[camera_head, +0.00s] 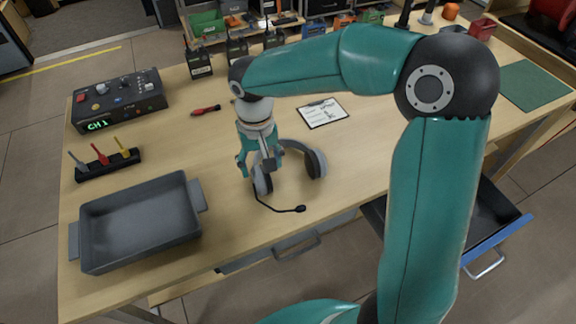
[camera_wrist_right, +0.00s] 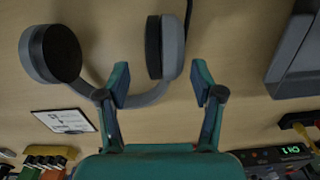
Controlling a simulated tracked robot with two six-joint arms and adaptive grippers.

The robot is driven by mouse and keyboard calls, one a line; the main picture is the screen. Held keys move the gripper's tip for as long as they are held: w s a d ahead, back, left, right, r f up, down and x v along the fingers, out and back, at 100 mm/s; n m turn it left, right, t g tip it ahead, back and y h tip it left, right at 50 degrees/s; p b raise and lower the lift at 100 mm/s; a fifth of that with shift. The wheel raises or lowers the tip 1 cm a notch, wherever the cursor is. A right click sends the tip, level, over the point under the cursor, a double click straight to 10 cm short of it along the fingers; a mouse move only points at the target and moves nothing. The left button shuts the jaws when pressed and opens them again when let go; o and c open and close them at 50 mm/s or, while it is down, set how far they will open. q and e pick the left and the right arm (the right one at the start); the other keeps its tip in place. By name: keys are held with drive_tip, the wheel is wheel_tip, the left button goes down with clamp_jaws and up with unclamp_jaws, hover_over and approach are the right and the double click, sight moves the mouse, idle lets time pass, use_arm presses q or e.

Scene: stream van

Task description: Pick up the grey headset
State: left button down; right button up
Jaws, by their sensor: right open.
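The grey headset (camera_head: 316,163) lies on the wooden table, with dark ear pads and a thin black microphone boom reaching toward the front edge. My right gripper (camera_head: 258,168) points down over its left side and partly hides the band and the left ear cup. In the right wrist view the headset (camera_wrist_right: 173,48) has both ear cups beyond the fingertips. The right gripper (camera_wrist_right: 162,88) is open there, with part of the curved band between its fingers and the left finger overlapping the band. I cannot tell whether they touch. My left gripper is not in view.
A grey tray (camera_head: 140,222) stands at the front left. A control box (camera_head: 118,100), a small rack (camera_head: 108,163), a red tool (camera_head: 206,110) and a clipboard (camera_head: 323,113) surround the headset. Radios (camera_head: 198,62) stand at the back. An open drawer (camera_head: 490,215) juts out at right.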

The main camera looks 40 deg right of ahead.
wheel_tip(320, 180, down, 5)
drive_tip(key=shift+w+a+r, duration=0.1)
drive_tip(key=shift+w+a, duration=0.05)
clamp_jaws()
idle(0.4)
drive_tip(key=shift+r, duration=0.2)
